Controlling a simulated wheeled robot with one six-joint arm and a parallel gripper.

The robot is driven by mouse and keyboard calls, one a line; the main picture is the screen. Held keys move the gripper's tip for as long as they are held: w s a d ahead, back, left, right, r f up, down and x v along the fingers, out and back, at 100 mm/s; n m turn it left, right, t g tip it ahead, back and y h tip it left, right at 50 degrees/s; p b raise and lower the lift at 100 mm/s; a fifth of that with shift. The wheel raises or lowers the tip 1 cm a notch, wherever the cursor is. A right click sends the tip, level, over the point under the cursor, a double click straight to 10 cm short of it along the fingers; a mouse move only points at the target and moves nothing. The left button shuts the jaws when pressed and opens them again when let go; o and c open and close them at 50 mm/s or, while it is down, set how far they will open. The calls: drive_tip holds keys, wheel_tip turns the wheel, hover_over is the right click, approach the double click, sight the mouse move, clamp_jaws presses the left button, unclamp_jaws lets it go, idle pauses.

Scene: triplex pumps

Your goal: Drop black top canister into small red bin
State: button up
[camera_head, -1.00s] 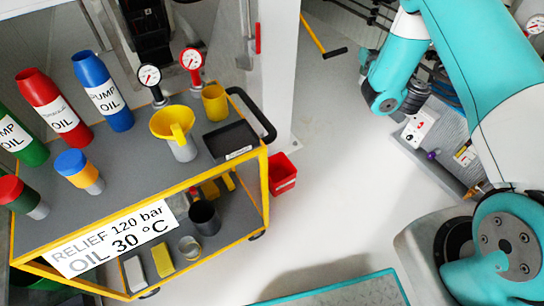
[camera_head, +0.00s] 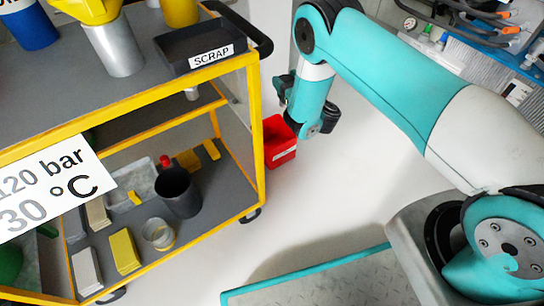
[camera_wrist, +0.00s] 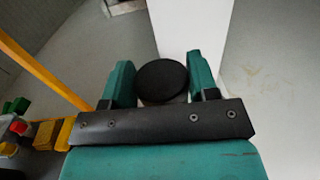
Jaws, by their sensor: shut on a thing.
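In the wrist view, my gripper (camera_wrist: 162,84) has its two teal fingers on either side of a canister with a round black top (camera_wrist: 161,75). The fingers are closed on the canister. Only its top and a little of the lighter side below show. In the head view, my arm reaches down beside the cart and hides most of the gripper. The canister cannot be made out there. The small red bin (camera_head: 280,142) stands on the floor right of the cart, just below and left of my wrist. I cannot tell whether the gripper is directly over it.
The grey cart with yellow frame (camera_head: 252,110) fills the left side. A black SCRAP tray (camera_head: 190,44) sits on its top. A dark cup (camera_head: 177,193) and glass jar (camera_head: 158,234) stand on the lower shelf. The floor (camera_head: 330,205) right of the bin is clear.

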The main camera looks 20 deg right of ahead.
sight(280, 104)
drive_tip(key=a+f, duration=0.1)
drive_tip(key=a+f+b, duration=0.1)
drive_tip(key=f, duration=0.1)
drive_tip(key=shift+s+f, duration=0.1)
wheel_tip(280, 104, down, 6)
drive_tip(key=b, duration=0.4)
drive_tip(key=shift+b, duration=0.35)
drive_tip(key=shift+r, duration=0.2)
drive_tip(key=o, duration=1.4)
drive_tip(key=shift+y, duration=0.3)
